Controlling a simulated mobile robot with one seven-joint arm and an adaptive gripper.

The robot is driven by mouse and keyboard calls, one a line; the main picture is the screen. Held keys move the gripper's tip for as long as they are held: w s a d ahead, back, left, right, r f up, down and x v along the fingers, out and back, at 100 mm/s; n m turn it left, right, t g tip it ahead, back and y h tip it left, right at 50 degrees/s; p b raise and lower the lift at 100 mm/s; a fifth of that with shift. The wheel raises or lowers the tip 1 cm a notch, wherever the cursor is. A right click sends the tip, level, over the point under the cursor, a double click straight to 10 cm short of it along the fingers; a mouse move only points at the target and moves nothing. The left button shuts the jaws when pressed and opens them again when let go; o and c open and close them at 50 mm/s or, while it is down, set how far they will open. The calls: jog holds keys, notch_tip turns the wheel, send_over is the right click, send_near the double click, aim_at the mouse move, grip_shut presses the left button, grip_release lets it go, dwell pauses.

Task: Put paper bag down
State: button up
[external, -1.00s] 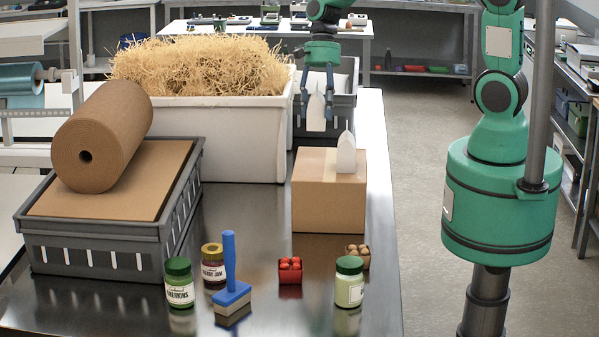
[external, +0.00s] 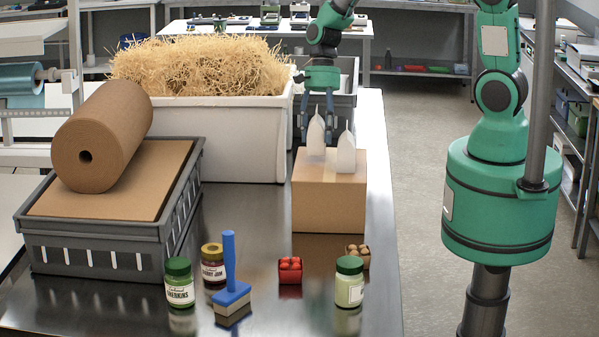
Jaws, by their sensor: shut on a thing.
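A white paper bag (external: 316,138) with a pointed top is between the fingers of my gripper (external: 316,112), which is shut on it. The bag is upright at the left part of the top of a brown cardboard box (external: 328,208). Its bottom looks to be at the box top, but I cannot tell whether it touches. A second white paper bag (external: 346,155) stands upright on the box just to the right, very near the held one.
A white bin of straw (external: 215,140) stands left of the box, with a grey crate (external: 345,112) behind. Jars, a blue-handled tool (external: 231,275) and small punnets (external: 290,270) stand in front. A paper roll (external: 102,137) lies on a crate at left.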

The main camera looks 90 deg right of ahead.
jog(key=shift+f, duration=1)
jog(key=shift+f, duration=0.1)
jog(key=o, duration=1.4)
jog(key=v, duration=1.2)
